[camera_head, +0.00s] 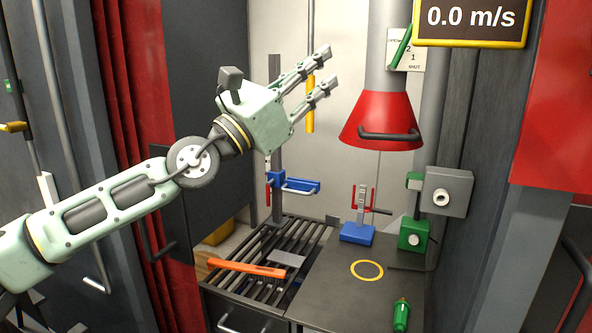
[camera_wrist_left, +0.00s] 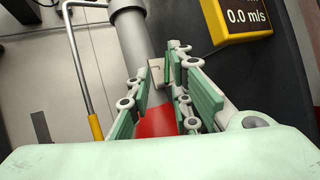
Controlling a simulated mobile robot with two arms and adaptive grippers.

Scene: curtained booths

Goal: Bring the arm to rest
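My left arm (camera_head: 98,213) comes in from the left, pale green with dark insets. It is raised in front of the booth. My left gripper (camera_head: 328,70) points up and to the right in the head view, with its two fingers apart and nothing between them. In the left wrist view the fingers (camera_wrist_left: 162,88) also stand apart, with green pads. A grey duct and a red hood show behind them at a distance. My right gripper is in neither view.
A red hood (camera_head: 381,121) hangs from a grey duct (camera_head: 388,50) right of the gripper. Below are a slatted rack (camera_head: 262,262) with an orange bar (camera_head: 246,268), a blue-based stand (camera_head: 357,234), a green bottle (camera_head: 401,315) and a yellow ring (camera_head: 367,270). A display (camera_head: 471,20) reads 0.0 m/s.

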